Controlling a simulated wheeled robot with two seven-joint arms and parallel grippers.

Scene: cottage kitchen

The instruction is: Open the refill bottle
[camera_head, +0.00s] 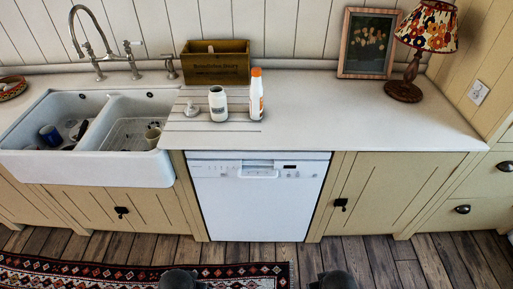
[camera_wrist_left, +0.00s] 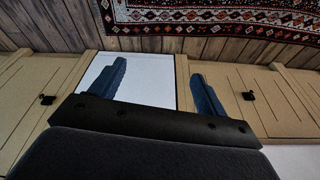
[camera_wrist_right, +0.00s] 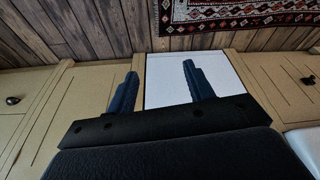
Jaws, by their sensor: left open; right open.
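A white bottle with an orange label and an orange-and-white top (camera_head: 257,97), which looks like the refill bottle, stands upright on the counter. Its top appears to be on. A white open-topped bottle with a dark label (camera_head: 217,105) stands just left of it. A small white pump head (camera_head: 191,109) sits left of that bottle. My left gripper (camera_wrist_left: 158,68) is open and empty, in front of the cabinets. My right gripper (camera_wrist_right: 160,68) is also open and empty there. Both are well away from the bottles; only dark parts of my arms show at the bottom of the head view.
A wooden box (camera_head: 215,70) stands behind the bottles. A double sink (camera_head: 88,168) with cups is at left. A framed picture (camera_head: 368,45) and a lamp (camera_head: 405,91) stand at the right back. The counter (camera_head: 335,115) right of the bottles is clear, above a white dishwasher (camera_head: 258,210).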

